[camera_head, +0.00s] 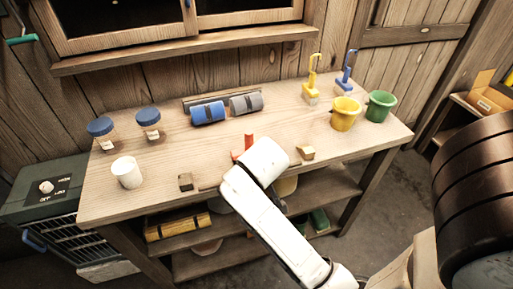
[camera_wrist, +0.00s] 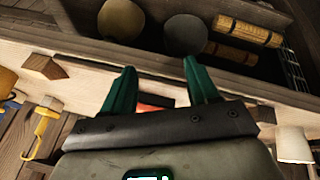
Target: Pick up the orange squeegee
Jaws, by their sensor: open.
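The orange squeegee (camera_head: 249,141) is on the wooden table, mostly hidden behind my white arm in the head view; only a small upright red-orange part and a bit beside it show. In the wrist view, an orange patch of it (camera_wrist: 155,100) shows between the bases of my fingers, partly covered by the gripper body. My gripper (camera_wrist: 159,68) has two green fingers spread apart with nothing clamped between their tips. Its fingers are hidden by my arm in the head view. I cannot tell whether they touch the squeegee.
Small wooden blocks (camera_head: 186,182) (camera_head: 306,153) lie on either side of my arm. A white cup (camera_head: 127,172), blue-lidded jars (camera_head: 149,124), blue and grey rolls (camera_head: 208,113), yellow bucket (camera_head: 345,114) and green bucket (camera_head: 380,106) stand around. Shelves below hold yellow rolls (camera_head: 178,227).

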